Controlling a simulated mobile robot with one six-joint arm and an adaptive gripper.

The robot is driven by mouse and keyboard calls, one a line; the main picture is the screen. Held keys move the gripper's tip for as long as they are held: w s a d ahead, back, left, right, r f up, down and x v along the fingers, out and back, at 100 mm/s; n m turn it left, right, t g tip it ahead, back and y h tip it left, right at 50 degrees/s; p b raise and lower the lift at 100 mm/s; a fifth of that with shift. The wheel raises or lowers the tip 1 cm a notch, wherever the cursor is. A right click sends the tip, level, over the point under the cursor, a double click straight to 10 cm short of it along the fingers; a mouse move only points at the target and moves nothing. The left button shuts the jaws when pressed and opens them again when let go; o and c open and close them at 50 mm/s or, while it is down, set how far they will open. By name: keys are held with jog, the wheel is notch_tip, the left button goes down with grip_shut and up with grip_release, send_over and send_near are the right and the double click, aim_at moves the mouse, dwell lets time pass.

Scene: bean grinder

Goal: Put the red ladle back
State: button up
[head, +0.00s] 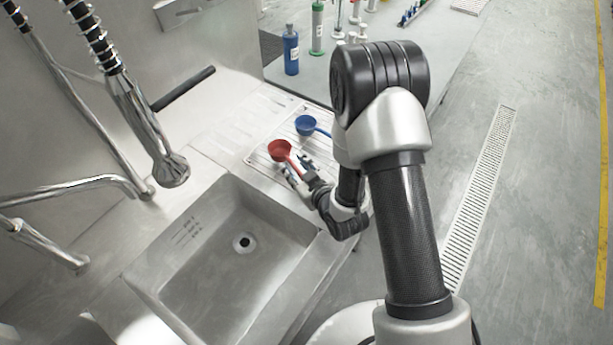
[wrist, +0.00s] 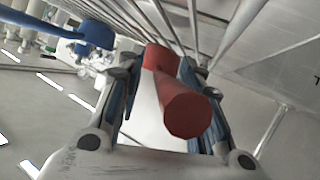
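The red ladle (head: 280,150) is at the wire rack (head: 258,162) beside the sink, its bowl toward the left and its handle running down to my gripper (head: 299,173). In the wrist view the ladle's red handle (wrist: 186,114) lies between the two fingers of my gripper (wrist: 160,68), close to the right finger. A pale gap shows between the handle and the left finger, so the fingers look open around it. I cannot tell whether the ladle touches the rack.
A blue ladle (head: 306,125) is just behind the red one, and shows at upper left in the wrist view (wrist: 96,33). The sink (head: 235,250) is in front of the rack. A faucet spray head (head: 170,169) hangs at left. Bottles (head: 291,50) stand on a farther table.

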jog(key=p+v, duration=0.4)
jog(key=v, duration=0.5)
jog(key=shift+r, duration=0.25)
jog(key=p+v, duration=0.2)
jog(key=p, duration=0.2)
jog(key=shift+s+d, duration=0.15)
jog(key=shift+s, duration=0.1)
jog(key=w+d+r+g+h, duration=0.2)
jog(key=w+d+r, duration=0.1)
jog(key=w+r, duration=0.25)
jog(key=s+d+r+m+g+h, duration=0.25)
jog(key=d+r, duration=0.25)
jog(key=r, duration=0.7)
jog(key=s+r+m+g, duration=0.1)
jog(key=s+r, duration=0.3)
jog(key=s, duration=0.3)
jog(key=s+r+m+g+h, duration=0.1)
jog(key=s+r+m, duration=0.1)
jog(key=s, duration=0.6)
jog(key=s+r+m+g, duration=0.1)
jog(key=s+r+m, duration=0.1)
jog(key=s+r, duration=0.3)
jog(key=s+d, duration=0.1)
jog(key=s, duration=0.2)
jog(key=shift+r, duration=0.4)
jog(key=shift+w, duration=0.1)
